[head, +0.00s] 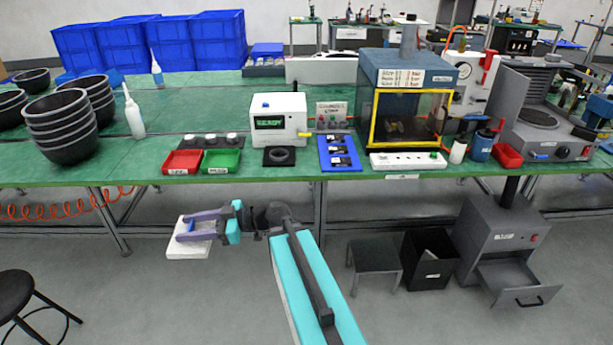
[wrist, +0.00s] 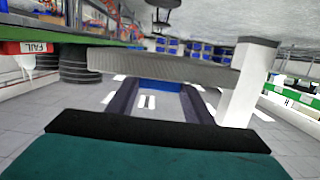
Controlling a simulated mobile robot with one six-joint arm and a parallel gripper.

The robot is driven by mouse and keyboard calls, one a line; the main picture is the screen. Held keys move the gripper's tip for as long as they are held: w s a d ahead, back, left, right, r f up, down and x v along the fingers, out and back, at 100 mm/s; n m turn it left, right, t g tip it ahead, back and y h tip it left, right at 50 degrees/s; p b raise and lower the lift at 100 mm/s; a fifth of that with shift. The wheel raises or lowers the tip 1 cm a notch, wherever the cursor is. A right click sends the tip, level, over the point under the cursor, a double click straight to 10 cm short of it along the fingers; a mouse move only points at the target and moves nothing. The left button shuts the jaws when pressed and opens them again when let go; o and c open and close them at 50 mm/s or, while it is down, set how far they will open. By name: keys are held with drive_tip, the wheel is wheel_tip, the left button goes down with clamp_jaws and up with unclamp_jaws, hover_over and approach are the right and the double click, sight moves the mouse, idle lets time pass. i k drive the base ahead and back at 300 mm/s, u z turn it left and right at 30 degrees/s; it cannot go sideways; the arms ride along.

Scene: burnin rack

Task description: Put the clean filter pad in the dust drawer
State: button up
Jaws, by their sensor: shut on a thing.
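The filter pad (head: 188,246) is a flat white slab with a small blue tab. My gripper (head: 192,226) is shut on the pad and holds it in the air in front of the bench, left of my arm. In the wrist view the pad (wrist: 160,66) shows as a grey edge beyond my gripper (wrist: 158,95), with the blue tab between the fingers. The dust drawer (head: 520,290) is pulled out of a grey floor unit (head: 500,235) at the lower right. Its inside looks pale; I cannot tell what lies in it. My gripper is far left of it.
The green bench (head: 230,185) spans the view with trays, black bowls (head: 63,125) and devices on it. Between my arm and the drawer stand a low dark stool (head: 375,256) and a black bin (head: 428,262). A round stool (head: 15,295) is at lower left.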

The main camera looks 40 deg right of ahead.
sight(507, 282)
drive_tip(key=z, duration=1.15)
drive_tip(key=k, duration=0.1)
drive_tip(key=u, duration=3.1)
drive_tip(key=k, duration=1.6)
drive_tip(key=z, duration=0.15)
